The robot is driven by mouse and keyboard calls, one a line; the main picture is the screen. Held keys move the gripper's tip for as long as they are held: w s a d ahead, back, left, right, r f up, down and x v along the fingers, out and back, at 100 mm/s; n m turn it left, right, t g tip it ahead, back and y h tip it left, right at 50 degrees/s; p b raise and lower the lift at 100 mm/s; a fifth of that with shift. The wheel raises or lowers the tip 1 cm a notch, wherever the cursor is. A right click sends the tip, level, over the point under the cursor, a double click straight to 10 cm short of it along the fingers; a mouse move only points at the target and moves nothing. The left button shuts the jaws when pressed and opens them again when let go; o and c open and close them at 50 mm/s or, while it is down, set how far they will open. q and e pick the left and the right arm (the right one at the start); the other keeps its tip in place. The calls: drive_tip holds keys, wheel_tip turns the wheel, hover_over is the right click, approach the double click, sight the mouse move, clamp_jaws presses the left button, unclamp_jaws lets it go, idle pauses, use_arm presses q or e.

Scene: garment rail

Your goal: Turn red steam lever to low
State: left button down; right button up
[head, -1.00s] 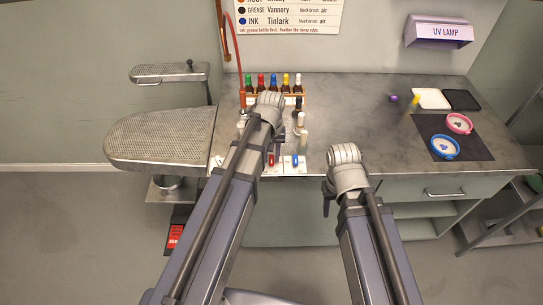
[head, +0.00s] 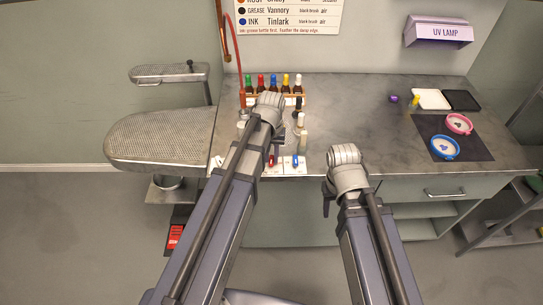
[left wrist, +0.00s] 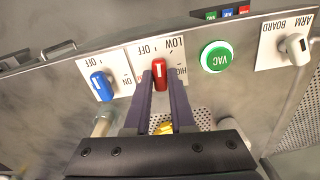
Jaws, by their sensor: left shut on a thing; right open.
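The red steam lever (left wrist: 160,70) stands on a white plate marked OFF, LOW and HIGH, upside down in the left wrist view. My left gripper (left wrist: 161,82) is shut on it, one finger on each side. The lever lies near the OFF and LOW labels; I cannot tell exactly which mark it points to.
A blue lever (left wrist: 101,86) stands beside the red one, with a green VAC button (left wrist: 216,56) and a white ARM BOARD lever (left wrist: 295,48) on the other side. Several bottles (head: 273,84) stand behind my left wrist. The bench middle (head: 365,115) is clear.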

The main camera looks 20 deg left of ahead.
sight(272, 159)
use_arm(q)
drive_tip(key=m, duration=0.4)
drive_tip(key=shift+m, duration=1.6)
drive_tip(key=c, duration=0.8)
unclamp_jaws()
drive_tip(key=shift+o, duration=0.2)
drive_tip(key=shift+r, duration=0.15)
wheel_tip(272, 159, up, 8)
drive_tip(key=p, duration=0.8)
drive_tip(key=shift+f, duration=0.2)
